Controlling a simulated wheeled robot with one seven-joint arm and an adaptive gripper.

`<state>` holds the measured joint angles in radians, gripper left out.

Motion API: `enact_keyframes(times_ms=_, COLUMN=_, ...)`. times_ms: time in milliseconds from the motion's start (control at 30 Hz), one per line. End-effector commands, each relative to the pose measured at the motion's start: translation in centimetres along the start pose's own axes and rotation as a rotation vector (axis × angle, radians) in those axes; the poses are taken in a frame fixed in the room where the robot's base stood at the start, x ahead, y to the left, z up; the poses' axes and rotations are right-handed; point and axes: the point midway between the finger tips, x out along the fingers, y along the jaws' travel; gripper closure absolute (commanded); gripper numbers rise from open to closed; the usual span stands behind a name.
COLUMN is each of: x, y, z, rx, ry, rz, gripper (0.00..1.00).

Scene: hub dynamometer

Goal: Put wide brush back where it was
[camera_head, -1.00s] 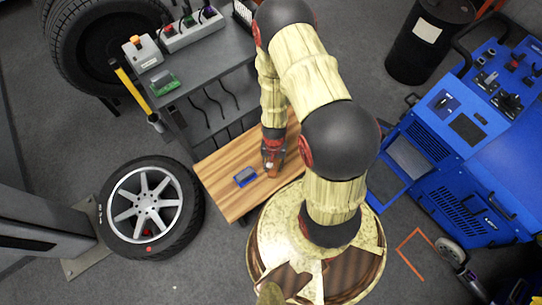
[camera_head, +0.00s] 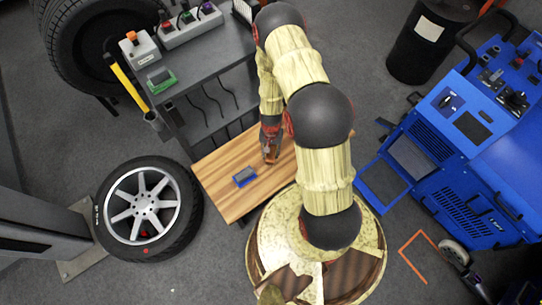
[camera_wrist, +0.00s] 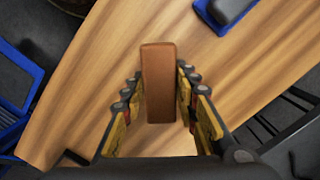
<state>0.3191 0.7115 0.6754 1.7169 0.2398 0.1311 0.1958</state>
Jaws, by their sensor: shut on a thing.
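My gripper (camera_head: 270,150) is above the wooden tabletop (camera_head: 226,200) in the head view, its fingers pointing down. In the wrist view my gripper (camera_wrist: 159,75) is shut on a plain brown block-shaped piece (camera_wrist: 158,85), which I take to be the wide brush. Its brown side also shows small at the fingertips in the head view (camera_head: 271,157). Its bristles, if any, are hidden. I cannot tell whether its lower end touches the wood.
A blue-edged dark item (camera_head: 244,177) lies on the tabletop, left of my gripper. A grey shelf unit (camera_head: 205,60) with a green item (camera_head: 161,80) stands behind. A wheel (camera_head: 148,208) is at left, a blue machine (camera_head: 460,160) at right.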

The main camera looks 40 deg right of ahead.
Motion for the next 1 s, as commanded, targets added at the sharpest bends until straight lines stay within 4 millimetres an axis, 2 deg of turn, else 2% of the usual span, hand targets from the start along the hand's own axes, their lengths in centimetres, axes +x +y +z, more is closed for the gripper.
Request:
enact_keyframes(times_ms=33, x=1.4, y=0.1, z=0.1, rx=0.0, ry=-0.004, rz=0.002, gripper=0.98)
enact_keyframes(times_ms=100, x=2.2, y=0.1, z=0.0, rx=-0.001, ry=-0.003, rz=0.001, gripper=0.98)
enact_keyframes(times_ms=500, x=2.5, y=0.0, z=-0.1, rx=-0.001, ry=-0.002, rz=0.001, gripper=0.98)
enact_keyframes(times_ms=533, x=2.5, y=0.0, z=-0.1, rx=-0.001, ry=-0.002, rz=0.001, gripper=0.7)
enact_keyframes(times_ms=833, x=2.4, y=0.0, z=-0.1, rx=-0.001, ry=-0.002, rz=0.001, gripper=0.53)
enact_keyframes(times_ms=1000, x=2.4, y=0.0, z=-0.1, rx=-0.001, ry=-0.002, rz=0.001, gripper=0.52)
